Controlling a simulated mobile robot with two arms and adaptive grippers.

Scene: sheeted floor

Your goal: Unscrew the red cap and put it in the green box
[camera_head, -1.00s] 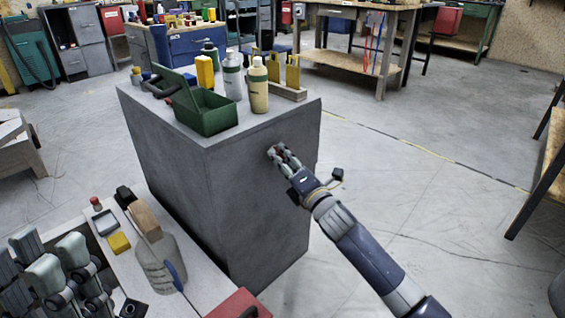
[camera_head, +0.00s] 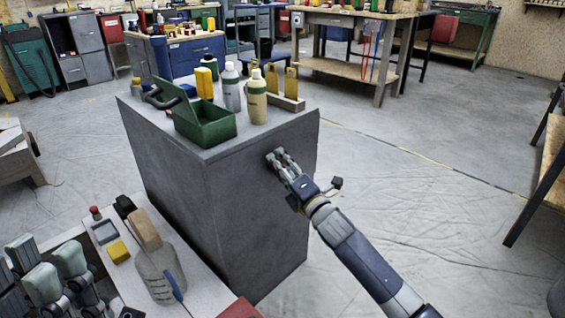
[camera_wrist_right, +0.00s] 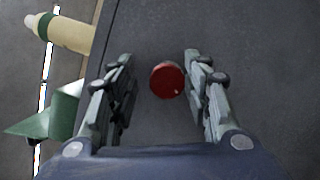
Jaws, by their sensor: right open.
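The red cap (camera_wrist_right: 167,80) shows in the right wrist view against the dark grey side face of a large block (camera_head: 165,165). My right gripper (camera_wrist_right: 159,88) is open, with one finger on each side of the cap and a gap to both. In the head view my right gripper (camera_head: 277,160) is at the right side face of the block, and its fingers hide the cap. The green box (camera_head: 218,133) stands on the block with its lid raised; part of it shows in the right wrist view (camera_wrist_right: 65,115). My left gripper (camera_head: 45,280) is partly visible at the lower left.
A cream bottle (camera_head: 256,100), a grey bottle (camera_head: 231,88) and a yellow item (camera_head: 205,84) stand behind the green box. A low bench (camera_head: 205,300) with a clear bottle (camera_head: 158,270) is in front.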

